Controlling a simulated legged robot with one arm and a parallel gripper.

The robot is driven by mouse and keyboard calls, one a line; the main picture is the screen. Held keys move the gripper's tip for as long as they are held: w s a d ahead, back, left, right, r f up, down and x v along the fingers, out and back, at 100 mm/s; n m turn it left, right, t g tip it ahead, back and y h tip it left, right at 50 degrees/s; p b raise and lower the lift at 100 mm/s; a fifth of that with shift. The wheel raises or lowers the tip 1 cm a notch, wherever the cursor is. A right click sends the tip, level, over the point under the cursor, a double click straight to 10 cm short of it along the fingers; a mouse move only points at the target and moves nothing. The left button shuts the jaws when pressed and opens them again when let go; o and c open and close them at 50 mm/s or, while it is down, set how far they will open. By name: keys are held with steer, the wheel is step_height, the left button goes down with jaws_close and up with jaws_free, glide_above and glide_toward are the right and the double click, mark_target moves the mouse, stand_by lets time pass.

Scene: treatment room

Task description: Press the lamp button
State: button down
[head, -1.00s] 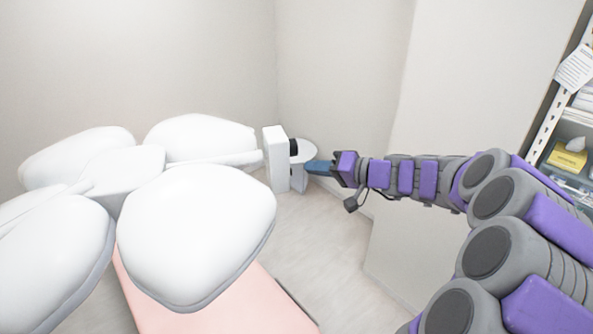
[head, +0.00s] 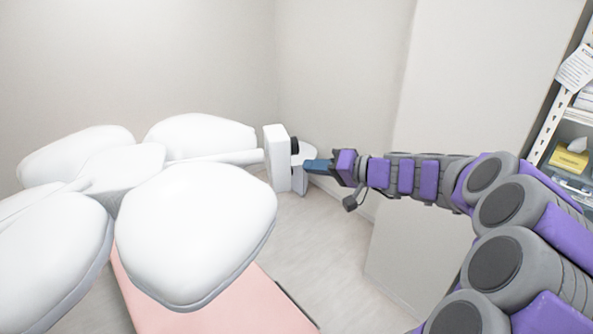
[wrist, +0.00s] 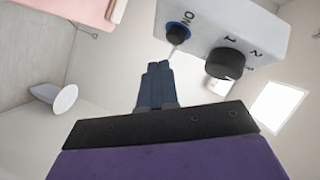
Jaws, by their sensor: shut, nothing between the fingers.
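The lamp's white control box (head: 277,158) is at the end of the lamp arm in the head view. In the wrist view the box (wrist: 225,25) is at the top, with a round blue button (wrist: 178,31) marked ON and a black knob (wrist: 225,63) beside numbers. The knob (head: 294,146) also shows in the head view. My gripper (head: 306,166) is shut and empty, its blue fingers pointing at the box's right face. In the wrist view the fingertips (wrist: 159,67) are just below and left of the button. I cannot tell whether they touch it.
The lamp's large white heads (head: 195,235) fill the left of the head view, above a pink bed (head: 215,305). A wall corner is behind the box. A shelf (head: 545,135) with a yellow tissue box (head: 569,160) stands at the far right. Floor is bare between.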

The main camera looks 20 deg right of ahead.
steer(key=shift+a, duration=0.15)
steer(key=d, duration=0.6)
steer(key=shift+s+d, duration=0.25)
stand_by(0.4)
stand_by(0.4)
